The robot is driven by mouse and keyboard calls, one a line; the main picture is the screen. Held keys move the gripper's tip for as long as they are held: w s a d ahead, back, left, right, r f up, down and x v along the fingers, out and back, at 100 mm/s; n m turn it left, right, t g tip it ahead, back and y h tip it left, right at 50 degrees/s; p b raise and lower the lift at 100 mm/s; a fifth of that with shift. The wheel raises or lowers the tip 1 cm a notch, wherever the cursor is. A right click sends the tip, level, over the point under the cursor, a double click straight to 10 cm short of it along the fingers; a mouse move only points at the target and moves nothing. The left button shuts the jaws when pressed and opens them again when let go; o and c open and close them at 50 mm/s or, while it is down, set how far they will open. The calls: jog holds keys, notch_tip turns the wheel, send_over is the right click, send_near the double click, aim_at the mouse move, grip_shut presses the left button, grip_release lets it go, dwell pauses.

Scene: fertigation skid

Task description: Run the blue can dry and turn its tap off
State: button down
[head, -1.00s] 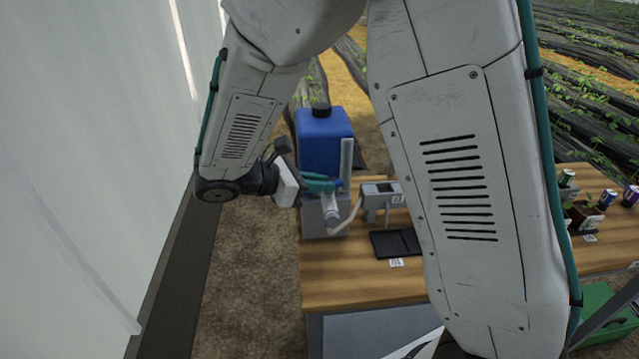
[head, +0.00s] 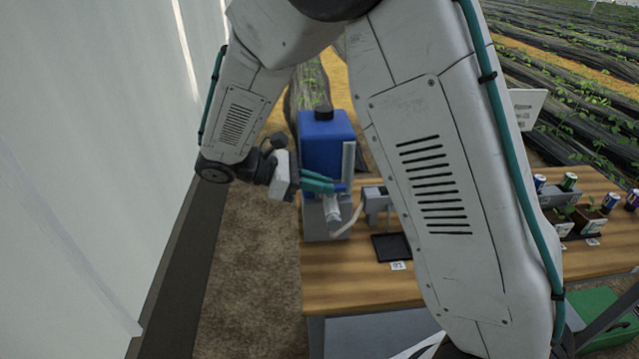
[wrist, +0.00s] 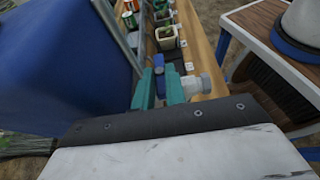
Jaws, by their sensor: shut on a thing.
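The blue can (head: 325,140) with a black cap stands on a grey stand (head: 318,222) at the table's left end. It fills the left of the wrist view (wrist: 60,70). Its pale tap (head: 331,208) is low on the front, and its whitish end shows in the wrist view (wrist: 196,86). My gripper (head: 318,185) comes from the left, its teal fingers at the tap. In the wrist view my gripper (wrist: 160,88) is shut on a small blue part between the fingers, apparently the tap's handle. The liquid level and any flow cannot be made out.
A pale hose (head: 349,220) runs from the tap towards a grey box (head: 376,200). A black tray (head: 391,247) lies on the wooden table (head: 350,285). Small cans and potted plants (head: 588,216) stand at the right. A white wall (head: 80,180) is close on the left.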

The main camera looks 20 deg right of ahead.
jog(key=c, duration=1.4)
grip_release()
jog(key=shift+c, duration=0.2)
jog(key=v, duration=0.8)
jog(key=s+d+r+m+t+y, duration=0.1)
jog(key=s+d+r+m+y, duration=0.1)
jog(key=s, duration=0.6)
jog(key=s+d+r+m+t+y, duration=0.2)
jog(key=s+d+r+m+y, duration=0.1)
jog(key=s+d+m+y, duration=0.2)
jog(key=s+d+r+m+t+y, duration=0.2)
jog(key=s+m+y, duration=0.3)
jog(key=s, duration=0.7)
jog(key=d+m, duration=0.1)
jog(key=m, duration=0.1)
jog(key=shift+d+r+m+y, duration=0.2)
jog(key=shift+d+m+y, duration=0.1)
jog(key=shift+d+y, duration=0.1)
